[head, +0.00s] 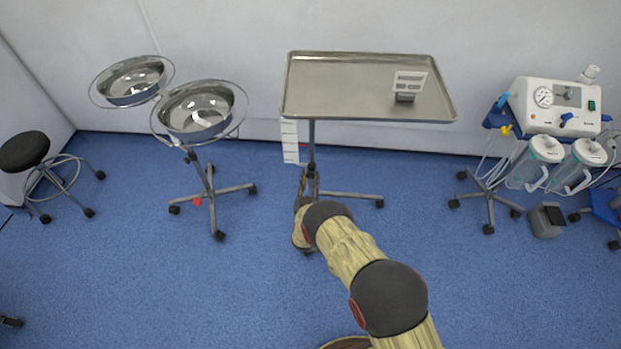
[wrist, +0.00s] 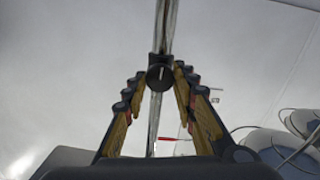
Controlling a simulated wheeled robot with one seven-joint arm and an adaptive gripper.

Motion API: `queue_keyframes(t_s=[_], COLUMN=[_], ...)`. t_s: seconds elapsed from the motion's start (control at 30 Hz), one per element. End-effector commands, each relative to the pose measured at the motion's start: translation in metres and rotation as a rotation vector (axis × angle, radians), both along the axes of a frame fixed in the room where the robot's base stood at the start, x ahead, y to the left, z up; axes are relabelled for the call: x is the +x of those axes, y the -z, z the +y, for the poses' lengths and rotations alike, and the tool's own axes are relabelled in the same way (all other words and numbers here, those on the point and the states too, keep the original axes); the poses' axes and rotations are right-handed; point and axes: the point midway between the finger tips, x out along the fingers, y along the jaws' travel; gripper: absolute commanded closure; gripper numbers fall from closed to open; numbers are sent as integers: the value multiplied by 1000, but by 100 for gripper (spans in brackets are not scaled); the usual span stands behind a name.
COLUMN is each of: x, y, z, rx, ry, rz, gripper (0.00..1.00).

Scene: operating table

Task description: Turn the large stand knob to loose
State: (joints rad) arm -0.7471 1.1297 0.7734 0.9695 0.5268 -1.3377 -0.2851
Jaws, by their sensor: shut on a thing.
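The large stand knob (wrist: 153,76) is a dark round knob on the metal pole (wrist: 164,30) of the instrument stand, seen in the wrist view. My gripper (wrist: 160,79) has its fingers on either side of the knob and is shut on it. In the head view my gripper (head: 309,184) is at the pole below the steel tray (head: 340,85). The knob is too small and too covered by my fingers there to make out clearly. I cannot read any loose or tight marking.
A white scale strip (head: 290,141) hangs left of the pole. A small sign (head: 409,83) stands on the tray. A double basin stand (head: 209,180) is to the left, with a stool (head: 25,151). A suction unit (head: 555,105) is to the right. Blue floor lies open between them.

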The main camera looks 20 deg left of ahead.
Motion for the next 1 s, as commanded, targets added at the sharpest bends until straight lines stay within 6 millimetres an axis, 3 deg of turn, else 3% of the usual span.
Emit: queue_keyframes(t_s=[0.73, 0.77, 1.0], x=[-2, -2, -1], y=[4, 4, 2], z=[0, 0, 0], rx=[-90, -90, -88], ry=[-3, -3, -1], rz=[-15, -15, -18], gripper=[98, 71, 58])
